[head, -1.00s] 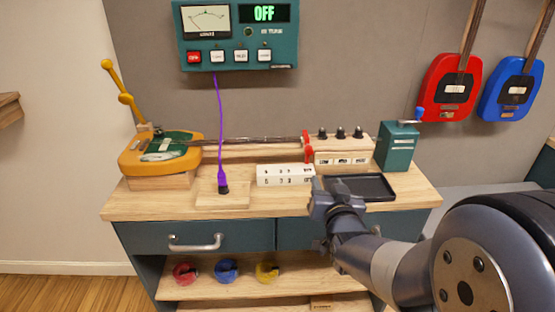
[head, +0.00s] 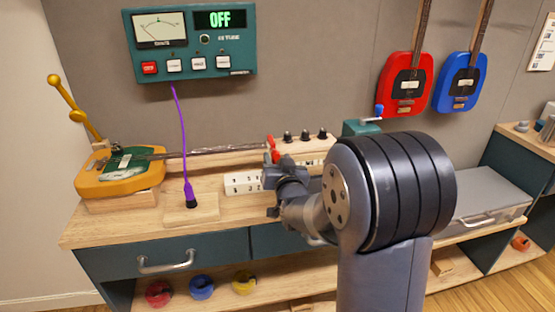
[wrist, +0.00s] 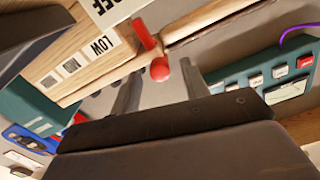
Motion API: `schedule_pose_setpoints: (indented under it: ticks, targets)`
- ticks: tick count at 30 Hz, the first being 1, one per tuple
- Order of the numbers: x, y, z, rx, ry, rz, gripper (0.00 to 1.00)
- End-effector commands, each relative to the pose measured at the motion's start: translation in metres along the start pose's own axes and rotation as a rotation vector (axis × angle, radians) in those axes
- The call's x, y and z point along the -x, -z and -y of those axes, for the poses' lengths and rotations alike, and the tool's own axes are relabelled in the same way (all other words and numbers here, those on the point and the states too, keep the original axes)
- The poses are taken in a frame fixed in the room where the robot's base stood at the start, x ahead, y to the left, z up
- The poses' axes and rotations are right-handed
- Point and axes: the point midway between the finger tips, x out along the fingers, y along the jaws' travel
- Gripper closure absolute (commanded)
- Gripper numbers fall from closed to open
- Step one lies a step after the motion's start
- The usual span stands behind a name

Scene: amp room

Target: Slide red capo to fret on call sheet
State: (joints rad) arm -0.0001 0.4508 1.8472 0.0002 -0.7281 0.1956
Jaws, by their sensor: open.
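The red capo (head: 271,149) sits upright near the right end of the thin neck (head: 215,151) of the orange and green guitar (head: 120,170) on the bench. In the wrist view the capo (wrist: 147,38) shows a red bar and a round red knob, lined up with the gap between my fingers. My gripper (head: 271,190) is open, in front of and below the capo in the head view; in the wrist view its fingers (wrist: 160,88) are apart and empty. A paper sheet (head: 544,42) hangs at the far right wall; its writing is unreadable.
A white numbered block (head: 243,183) lies in front of the neck. A purple cable (head: 183,140) hangs to a wooden pad (head: 191,216). The knob box (head: 305,146) and teal crank box (head: 361,128) stand behind my arm. The amp panel (head: 195,45) reads OFF.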

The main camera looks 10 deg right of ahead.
Motion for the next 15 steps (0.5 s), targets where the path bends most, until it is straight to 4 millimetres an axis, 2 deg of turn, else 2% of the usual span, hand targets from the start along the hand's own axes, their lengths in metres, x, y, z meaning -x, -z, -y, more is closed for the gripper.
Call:
schedule_pose_setpoints:
  ticks: [10,15]
  targets:
    - [-0.0043,-0.0002,-0.0001,0.0,0.0,0.001,0.57]
    - [-0.0042,-0.0002,0.0,0.0,0.0,0.001,0.7]
